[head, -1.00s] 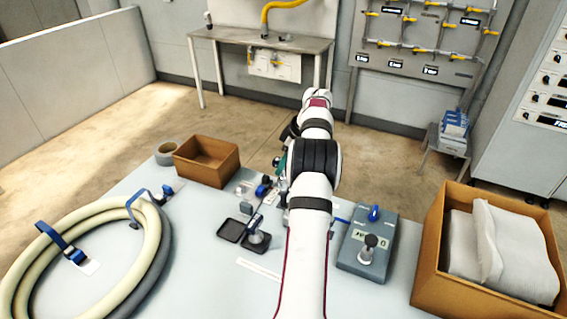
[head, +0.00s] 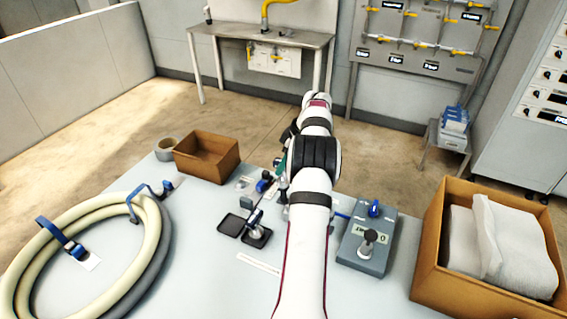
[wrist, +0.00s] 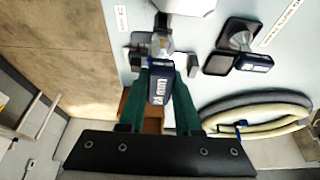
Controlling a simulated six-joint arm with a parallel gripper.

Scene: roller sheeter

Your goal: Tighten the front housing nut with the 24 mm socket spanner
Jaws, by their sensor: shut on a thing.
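My gripper (wrist: 161,78) has green fingers, closed on the dark blue handle of a spanner (wrist: 159,88) whose label seems to read 24 mm. Its metal socket end (wrist: 161,43) points away from the gripper, close to small grey parts on the bench; I cannot tell whether it sits on the nut. The front housing nut is not distinguishable. In the head view my arm hides most of the gripper; a bit of green (head: 281,168) shows beside it. A second blue-handled spanner (wrist: 255,62) stands on a dark pad, also seen in the head view (head: 254,220).
A grey box with a blue knob (head: 367,240) stands right of my arm. A coiled hose (head: 152,240) lies left. An empty brown box (head: 206,157) stands at the back left and a large box with white cloths (head: 430,245) at right.

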